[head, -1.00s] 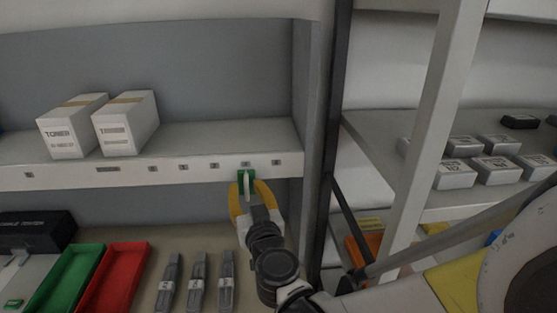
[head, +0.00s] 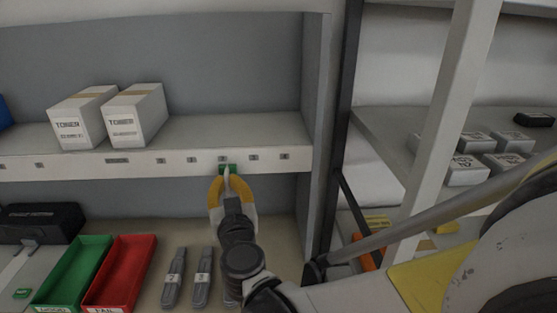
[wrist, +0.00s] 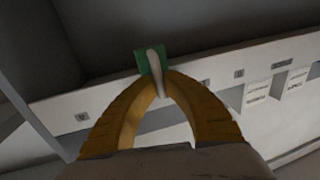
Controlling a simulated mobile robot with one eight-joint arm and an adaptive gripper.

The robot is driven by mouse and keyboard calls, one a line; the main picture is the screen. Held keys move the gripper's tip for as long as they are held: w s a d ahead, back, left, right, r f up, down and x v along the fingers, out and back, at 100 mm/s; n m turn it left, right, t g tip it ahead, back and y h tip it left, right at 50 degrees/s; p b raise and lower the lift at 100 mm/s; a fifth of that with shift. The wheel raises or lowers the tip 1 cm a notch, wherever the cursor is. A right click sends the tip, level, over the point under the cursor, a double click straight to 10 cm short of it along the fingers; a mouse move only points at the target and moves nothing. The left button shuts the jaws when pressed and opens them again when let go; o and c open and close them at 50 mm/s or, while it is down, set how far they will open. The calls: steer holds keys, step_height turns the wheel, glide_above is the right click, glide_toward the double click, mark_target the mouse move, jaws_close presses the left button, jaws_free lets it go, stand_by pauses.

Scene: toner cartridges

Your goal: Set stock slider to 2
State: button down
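The stock slider is a green block (head: 228,168) with a pale upright handle on the front edge of the shelf. It sits below a row of small number labels, just right of the third of the five evenly spaced ones (head: 222,158); the digits are too small to read surely. My gripper (head: 227,180) has yellow fingers, closed together on the handle from the front. In the wrist view, the green block (wrist: 142,62) shows above the fingertips (wrist: 160,88), with the pale handle between them.
Two toner boxes (head: 137,117) stand on the shelf at left. Below are a green tray (head: 70,275), a red tray (head: 122,275) and dark grey cartridges (head: 174,278). A dark post (head: 338,120) and another shelf with grey boxes (head: 466,170) stand at right.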

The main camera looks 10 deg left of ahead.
steer(key=shift+s+a, duration=0.15)
steer(key=shift+a, duration=0.4)
steer(key=c, duration=1.5)
jaws_free()
steer(key=v, duration=1.2)
